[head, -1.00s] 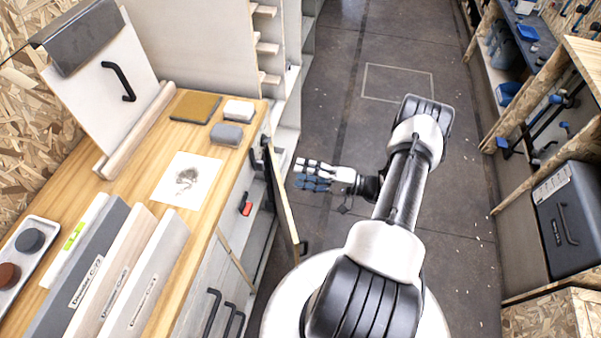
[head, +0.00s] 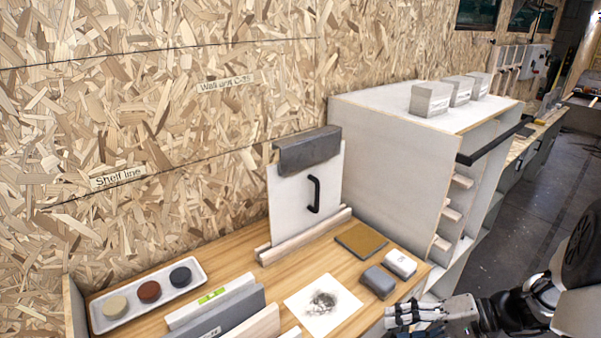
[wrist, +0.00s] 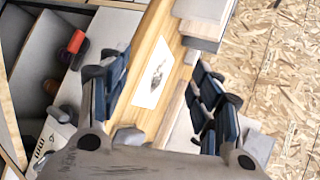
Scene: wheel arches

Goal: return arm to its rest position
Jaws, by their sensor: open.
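My gripper (head: 418,313) is at the lower right of the head view, by the front edge of the wooden bench (head: 370,328). Part of my arm shows to its right, cut off by the picture's edge. In the wrist view my gripper (wrist: 158,72) has its dark blue fingers spread wide apart. Nothing is held between them. Beyond the gap lies the white sheet with a dark smudge (wrist: 153,75), which also lies on the bench in the head view (head: 322,305).
Near my gripper on the bench are a grey block (head: 377,282) and a white block (head: 400,263). A tray with three round pucks (head: 150,297) lies at left. A pale shelf unit (head: 392,150) stands behind. Open floor (head: 520,225) shows at right.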

